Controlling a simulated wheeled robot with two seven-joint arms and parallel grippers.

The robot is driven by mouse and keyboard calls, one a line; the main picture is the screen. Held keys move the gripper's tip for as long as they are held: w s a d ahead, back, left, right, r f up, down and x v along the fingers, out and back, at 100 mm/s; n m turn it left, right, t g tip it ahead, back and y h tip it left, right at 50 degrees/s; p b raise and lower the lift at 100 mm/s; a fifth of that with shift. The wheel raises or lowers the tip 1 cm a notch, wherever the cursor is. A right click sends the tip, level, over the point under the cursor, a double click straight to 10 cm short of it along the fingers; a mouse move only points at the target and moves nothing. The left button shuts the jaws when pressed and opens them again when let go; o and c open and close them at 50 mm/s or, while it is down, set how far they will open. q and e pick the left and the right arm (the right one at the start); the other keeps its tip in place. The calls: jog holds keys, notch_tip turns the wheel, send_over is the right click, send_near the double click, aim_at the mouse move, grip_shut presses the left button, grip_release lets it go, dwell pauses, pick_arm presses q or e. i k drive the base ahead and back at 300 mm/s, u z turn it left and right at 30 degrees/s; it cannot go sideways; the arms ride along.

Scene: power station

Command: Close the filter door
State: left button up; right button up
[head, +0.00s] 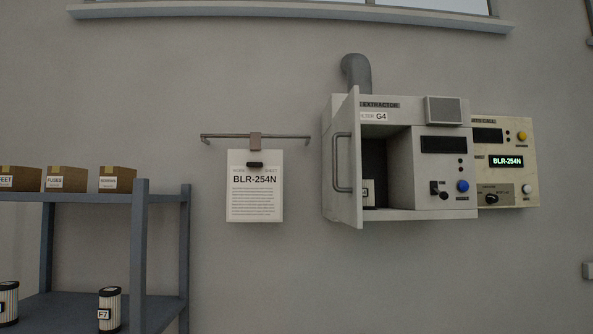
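The filter door (346,165) is a pale panel on the front left of the grey extractor box (446,190) on the wall. It stands open, swung outward toward me, and shows nearly edge-on. Its bar handle (337,163) is on the door's left-facing side. Behind the door the dark filter compartment (398,165) is exposed. A light labelled item (368,192), partly hidden by the door, sits low inside it. Neither of my grippers shows in the head view.
A parts-call panel (518,165) adjoins the extractor on the right. A clipboard sheet (255,190) hangs from a rail to the left. A blue-grey shelf (140,250) with boxes and filter cartridges (110,310) stands at lower left. The wall below the extractor is bare.

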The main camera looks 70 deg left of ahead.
aim_at(347, 167)
jog(key=u, duration=1.95)
